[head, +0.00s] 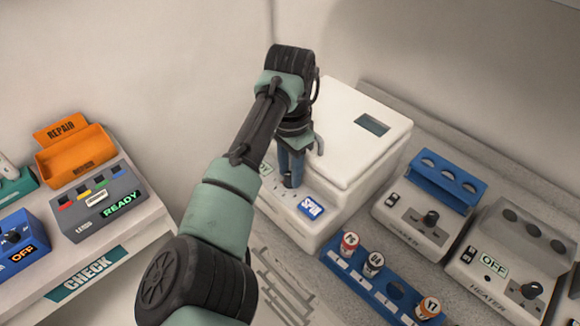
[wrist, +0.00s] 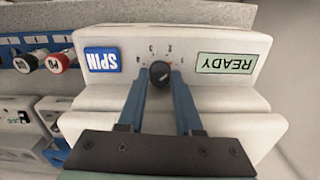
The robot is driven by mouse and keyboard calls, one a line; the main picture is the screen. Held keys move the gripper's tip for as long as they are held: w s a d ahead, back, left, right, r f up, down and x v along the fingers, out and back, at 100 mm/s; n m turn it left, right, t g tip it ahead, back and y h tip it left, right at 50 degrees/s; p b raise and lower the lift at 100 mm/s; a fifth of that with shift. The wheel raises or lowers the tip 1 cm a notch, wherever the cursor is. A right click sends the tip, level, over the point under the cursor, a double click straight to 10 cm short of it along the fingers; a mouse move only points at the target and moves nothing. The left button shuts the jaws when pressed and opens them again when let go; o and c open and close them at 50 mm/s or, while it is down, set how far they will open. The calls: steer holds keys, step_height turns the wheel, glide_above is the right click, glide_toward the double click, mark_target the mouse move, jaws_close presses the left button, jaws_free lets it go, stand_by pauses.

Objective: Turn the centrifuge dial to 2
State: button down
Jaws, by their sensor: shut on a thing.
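The centrifuge (head: 352,140) is a white box with a lid and a small dark window, at the centre of the head view. In the wrist view its front panel (wrist: 130,45) is upside down, with a blue SPIN button (wrist: 103,60) and a green READY display (wrist: 226,63). The black dial (wrist: 159,73) sits between them, with small marks around it too small to read surely. My gripper (wrist: 160,85) has its blue fingers on both sides of the dial, shut on it. In the head view my gripper (head: 291,180) reaches down to the panel and hides the dial.
A blue rack (head: 345,268) with capped tubes stands in front of the centrifuge. Two white devices with knobs, one a heater (head: 490,275), stand at right. At left, a CHECK bench (head: 88,272) holds an orange REPAIR tray (head: 75,155) and a grey READY box (head: 98,200).

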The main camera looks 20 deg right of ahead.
steer(key=n+p, duration=0.2)
steer(key=shift+r+p, duration=0.15)
steer(key=shift+p, duration=0.15)
steer(key=shift+n+p, duration=1.1)
steer(key=shift+n, duration=0.4)
steer(key=c, duration=0.6)
jaws_free()
